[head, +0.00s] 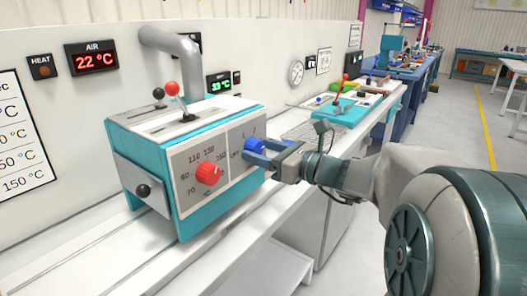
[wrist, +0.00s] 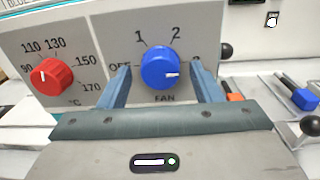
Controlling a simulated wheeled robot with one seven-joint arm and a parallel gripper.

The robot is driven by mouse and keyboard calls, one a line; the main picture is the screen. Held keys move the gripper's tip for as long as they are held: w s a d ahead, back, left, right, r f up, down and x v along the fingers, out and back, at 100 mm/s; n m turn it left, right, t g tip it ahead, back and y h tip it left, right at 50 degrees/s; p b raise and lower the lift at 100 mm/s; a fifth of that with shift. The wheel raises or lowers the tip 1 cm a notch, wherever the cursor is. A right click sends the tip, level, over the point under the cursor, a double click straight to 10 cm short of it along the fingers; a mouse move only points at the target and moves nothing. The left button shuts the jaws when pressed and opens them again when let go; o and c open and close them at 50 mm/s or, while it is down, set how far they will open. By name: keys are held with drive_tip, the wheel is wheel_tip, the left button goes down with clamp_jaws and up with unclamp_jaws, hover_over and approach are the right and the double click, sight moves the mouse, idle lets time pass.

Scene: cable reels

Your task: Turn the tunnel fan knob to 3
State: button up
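My gripper (wrist: 160,75) is open, one finger on each side of the knob, with gaps visible in the wrist view. In the head view the knob (head: 254,146) is partly covered by my gripper (head: 264,152), which reaches in from the right.
The red temperature knob (head: 208,173) is left of the fan knob on the same teal and white machine (head: 150,150). Red and black levers (head: 173,89) stand on top. A teal device (head: 340,112) is further along the bench.

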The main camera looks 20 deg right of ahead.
drive_tip(key=shift+s, duration=0.1)
drive_tip(key=v, duration=1.3)
drive_tip(key=shift+s+d+p, duration=0.2)
drive_tip(key=shift+d+p, duration=0.05)
drive_tip(key=shift+p, duration=0.05)
